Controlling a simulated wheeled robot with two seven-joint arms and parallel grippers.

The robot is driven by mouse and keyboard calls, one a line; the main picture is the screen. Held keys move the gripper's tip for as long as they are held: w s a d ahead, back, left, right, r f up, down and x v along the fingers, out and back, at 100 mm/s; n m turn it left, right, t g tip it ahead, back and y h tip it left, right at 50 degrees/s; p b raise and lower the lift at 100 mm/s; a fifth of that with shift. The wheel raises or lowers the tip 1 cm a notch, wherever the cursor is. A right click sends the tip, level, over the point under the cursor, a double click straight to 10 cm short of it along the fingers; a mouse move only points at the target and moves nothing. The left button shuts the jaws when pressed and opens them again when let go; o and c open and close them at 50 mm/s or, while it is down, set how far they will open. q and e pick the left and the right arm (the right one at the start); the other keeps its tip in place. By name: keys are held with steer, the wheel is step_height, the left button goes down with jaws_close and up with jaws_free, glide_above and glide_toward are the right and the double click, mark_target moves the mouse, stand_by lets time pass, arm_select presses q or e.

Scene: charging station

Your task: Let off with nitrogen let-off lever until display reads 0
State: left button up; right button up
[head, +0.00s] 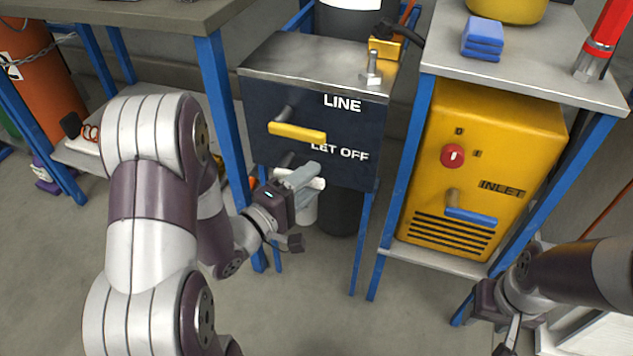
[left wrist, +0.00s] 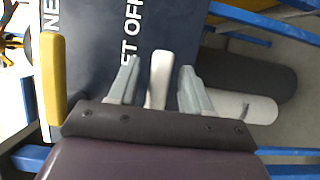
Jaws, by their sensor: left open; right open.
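The nitrogen let-off lever is a white handle (head: 318,184) under the words LET OFF on a dark blue panel (head: 360,125). My left gripper (head: 303,184) is at this lever in the head view and partly covers it. In the left wrist view the white lever (left wrist: 159,80) stands between the two spread grey fingers of the left gripper (left wrist: 159,72), with gaps showing on both sides. My right gripper (head: 510,335) is open and empty at the lower right, away from the panel. No readable display is in view.
A yellow LINE lever (head: 297,132) sits just above the let-off lever; it also shows in the left wrist view (left wrist: 52,80). A yellow INLET unit (head: 485,160) with a red knob and blue lever stands to the right. Blue table legs (head: 221,110) flank the panel.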

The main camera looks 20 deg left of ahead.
arm_select(q)
steer(key=shift+b+x, duration=0.3)
steer(key=shift+x, duration=1.05)
jaws_close()
